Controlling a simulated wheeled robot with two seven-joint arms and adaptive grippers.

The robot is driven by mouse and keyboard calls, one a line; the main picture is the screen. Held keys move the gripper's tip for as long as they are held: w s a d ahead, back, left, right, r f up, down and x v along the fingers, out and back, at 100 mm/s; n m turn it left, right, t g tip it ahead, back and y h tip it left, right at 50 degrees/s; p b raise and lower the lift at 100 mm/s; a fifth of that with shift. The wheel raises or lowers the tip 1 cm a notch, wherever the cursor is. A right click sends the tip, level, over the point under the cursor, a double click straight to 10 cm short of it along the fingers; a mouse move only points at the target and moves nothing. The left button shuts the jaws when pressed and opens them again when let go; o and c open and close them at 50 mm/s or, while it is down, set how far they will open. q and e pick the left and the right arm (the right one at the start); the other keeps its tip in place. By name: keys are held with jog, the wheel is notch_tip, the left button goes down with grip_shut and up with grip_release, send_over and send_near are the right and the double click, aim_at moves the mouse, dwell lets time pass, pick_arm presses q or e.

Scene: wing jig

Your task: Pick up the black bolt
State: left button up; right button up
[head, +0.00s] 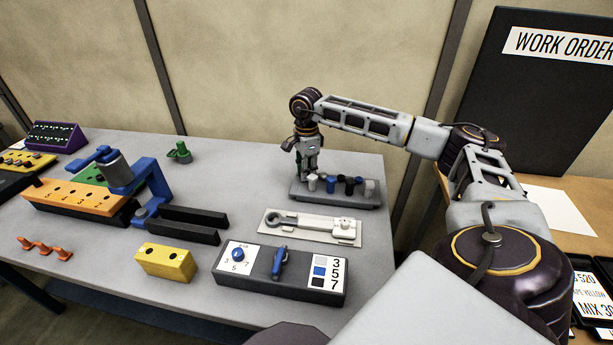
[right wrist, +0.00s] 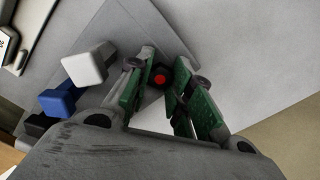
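The black bolt (head: 349,186) stands upright in the grey tray (head: 300,194) at the back right of the table in the head view. It also shows at the lower left in the right wrist view (right wrist: 36,126), partly cut off by my gripper body. My right gripper (head: 308,174) points down over the left end of the tray, beside the bolts and apart from the black one. In the right wrist view its green-padded fingers (right wrist: 160,98) are apart, with a small dark round spot with a red centre (right wrist: 160,79) seen between them. My left gripper is not in view.
A white bolt (right wrist: 86,64) and a blue bolt (right wrist: 58,99) stand between my right gripper and the black bolt. A pale bolt (head: 370,188) stands at the tray's right end. A white plate with a grey tool (head: 315,226) lies in front of the tray.

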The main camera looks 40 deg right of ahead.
grip_shut()
jog(key=shift+r, duration=0.1)
notch_tip(320, 180, up, 10)
jog(key=shift+p, duration=0.3)
dwell(1.8)
